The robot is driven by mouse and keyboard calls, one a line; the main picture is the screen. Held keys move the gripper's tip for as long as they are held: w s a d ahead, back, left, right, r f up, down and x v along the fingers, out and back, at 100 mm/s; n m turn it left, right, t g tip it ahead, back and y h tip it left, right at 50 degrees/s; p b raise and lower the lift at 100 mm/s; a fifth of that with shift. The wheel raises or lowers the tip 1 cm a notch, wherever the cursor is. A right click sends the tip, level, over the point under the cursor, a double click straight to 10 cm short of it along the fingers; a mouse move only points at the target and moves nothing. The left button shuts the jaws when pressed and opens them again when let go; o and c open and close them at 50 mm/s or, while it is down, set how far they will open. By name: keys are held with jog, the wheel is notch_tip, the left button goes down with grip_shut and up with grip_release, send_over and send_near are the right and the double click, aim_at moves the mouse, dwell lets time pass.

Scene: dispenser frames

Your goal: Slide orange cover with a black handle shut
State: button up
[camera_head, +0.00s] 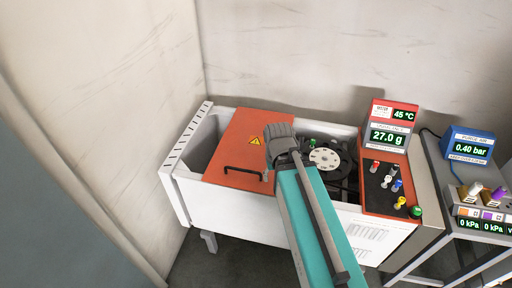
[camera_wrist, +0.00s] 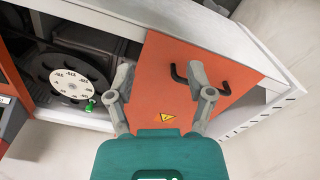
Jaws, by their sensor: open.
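The orange cover (camera_head: 237,146) lies over the left-middle of a white housing (camera_head: 250,212), with a dark opening on its left and the disc bay on its right. It also shows in the wrist view (camera_wrist: 160,58). Its black handle (camera_head: 243,170) is near the front edge; in the wrist view the handle (camera_wrist: 178,74) is partly hidden behind one finger. My gripper (camera_wrist: 161,70) is open above the cover, fingers spread, with nothing between them. The right finger overlaps the handle in the picture; I cannot tell whether they touch.
A pale disc (camera_head: 325,158) with a green knob sits in the uncovered bay on the right. A red panel (camera_head: 385,186) with coloured knobs and displays stands further right. A blue gauge box (camera_head: 469,146) is on a side stand. Walls close in behind and left.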

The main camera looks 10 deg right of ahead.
jog(key=shift+w, duration=0.1)
jog(key=shift+c, duration=1)
jog(key=shift+w+a+r, duration=0.1)
jog(key=shift+w+a, duration=0.05)
jog(key=shift+w, duration=0.3)
notch_tip(320, 180, up, 2)
jog(key=r+n+g+p, duration=0.1)
jog(key=n+g+p, duration=0.1)
jog(key=n, duration=1.1)
send_over(240, 166)
jog(key=s, duration=0.3)
jog(key=shift+w+d+f+y, duration=0.1)
jog(key=shift+d+f+y, duration=0.15)
jog(key=shift+d+y, duration=0.15)
jog(key=shift+f, duration=0.2)
jog(key=f+b, duration=0.4)
jog(key=s+f+b, duration=0.1)
jog(key=f+b, duration=0.3)
jog(key=b, duration=0.1)
jog(key=s+a+f+b, duration=0.1)
jog(key=f+b, duration=0.3)
jog(key=f, duration=0.1)
jog(key=shift+s+f, duration=0.1)
jog(key=shift+s, duration=0.1)
